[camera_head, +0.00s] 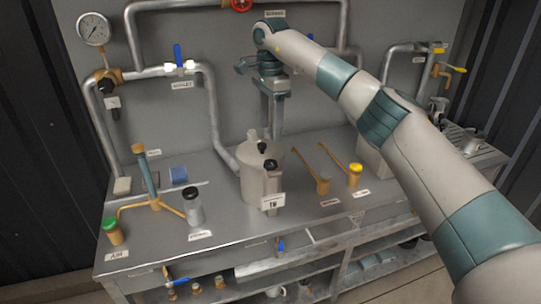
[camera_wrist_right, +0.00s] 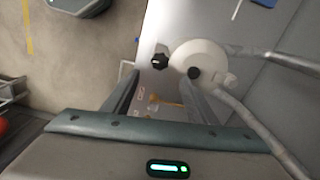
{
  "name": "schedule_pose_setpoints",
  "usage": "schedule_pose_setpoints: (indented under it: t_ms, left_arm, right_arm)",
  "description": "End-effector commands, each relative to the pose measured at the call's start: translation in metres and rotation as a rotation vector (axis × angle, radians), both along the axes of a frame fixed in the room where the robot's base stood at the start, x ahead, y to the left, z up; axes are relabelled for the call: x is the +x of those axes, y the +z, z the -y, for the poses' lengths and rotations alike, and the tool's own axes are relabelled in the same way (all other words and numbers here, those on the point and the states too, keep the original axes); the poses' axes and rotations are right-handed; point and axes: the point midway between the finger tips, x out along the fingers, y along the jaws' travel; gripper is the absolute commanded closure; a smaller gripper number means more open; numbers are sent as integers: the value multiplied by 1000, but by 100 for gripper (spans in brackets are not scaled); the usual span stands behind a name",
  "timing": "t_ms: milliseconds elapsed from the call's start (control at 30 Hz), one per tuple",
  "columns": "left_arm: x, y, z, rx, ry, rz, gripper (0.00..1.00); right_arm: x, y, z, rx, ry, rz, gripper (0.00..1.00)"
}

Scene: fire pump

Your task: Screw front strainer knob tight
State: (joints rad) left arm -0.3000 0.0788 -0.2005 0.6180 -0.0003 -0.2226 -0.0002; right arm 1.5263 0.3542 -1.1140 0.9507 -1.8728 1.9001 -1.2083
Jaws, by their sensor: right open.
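The strainer is a pale grey pot (camera_head: 256,180) standing mid-table, and its round lid (camera_wrist_right: 202,55) shows in the right wrist view. It has two black knobs. The front knob (camera_head: 270,164) sits on the block at the pot's front; it appears to be the black knob (camera_wrist_right: 159,61) beside the lid in the wrist view. The other knob (camera_head: 262,147) is on the lid (camera_wrist_right: 194,73). My right gripper (camera_head: 273,128) points down above and behind the pot, open and empty, with its fingers (camera_wrist_right: 160,82) apart. It touches neither knob. My left gripper is not in view.
A grey pipe (camera_head: 213,125) curves down beside the pot. A black-capped cylinder (camera_head: 193,207), a green-capped fitting (camera_head: 113,231) and a yellow-capped fitting (camera_head: 354,175) stand on the bench. The bench front (camera_head: 245,238) is mostly clear. A pressure gauge (camera_head: 93,29) hangs on the back panel.

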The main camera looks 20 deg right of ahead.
Motion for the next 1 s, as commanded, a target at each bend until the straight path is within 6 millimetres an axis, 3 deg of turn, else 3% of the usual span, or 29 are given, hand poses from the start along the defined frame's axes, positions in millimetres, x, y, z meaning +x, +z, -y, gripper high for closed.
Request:
schedule_pose_setpoints:
  t_ms: [500, 700, 1000]
  left_arm:
    - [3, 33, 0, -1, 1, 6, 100]
    - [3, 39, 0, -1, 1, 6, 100]
    - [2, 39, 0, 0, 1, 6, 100]
  right_arm:
    - [-1, -89, 0, -1, -1, -3, 48]
    - [0, -109, 0, 0, -2, -1, 48]
    - [0, -116, 0, 0, -1, 0, 48]
